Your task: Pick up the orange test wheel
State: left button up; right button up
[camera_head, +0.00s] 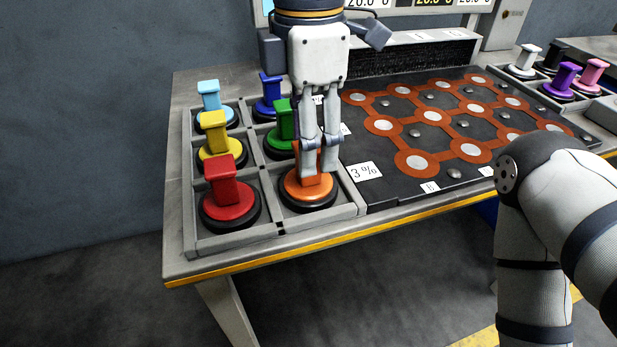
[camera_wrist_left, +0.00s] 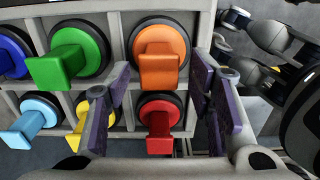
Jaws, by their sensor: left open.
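The orange test wheel (camera_head: 308,188) sits in the front right compartment of the grey rack, a black tyre with an orange disc and upright handle. My left gripper (camera_head: 320,172) points down at it, and its fingers hide part of the handle in the head view. In the left wrist view the orange handle (camera_wrist_left: 158,70) lies between the far ends of the open left gripper (camera_wrist_left: 160,72), with a gap on each side.
The rack (camera_head: 290,231) also holds red (camera_head: 230,200), yellow (camera_head: 216,142), light blue (camera_head: 210,104), green (camera_head: 284,128) and blue (camera_head: 268,95) wheels. A black board (camera_head: 376,188) with orange-linked discs lies right of the rack. More wheels, including a purple one (camera_head: 562,80), stand far right.

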aim_at(318, 192)
pick_arm(q)
notch_tip(318, 192, down, 4)
jog(key=shift+r, duration=0.2)
grip_shut()
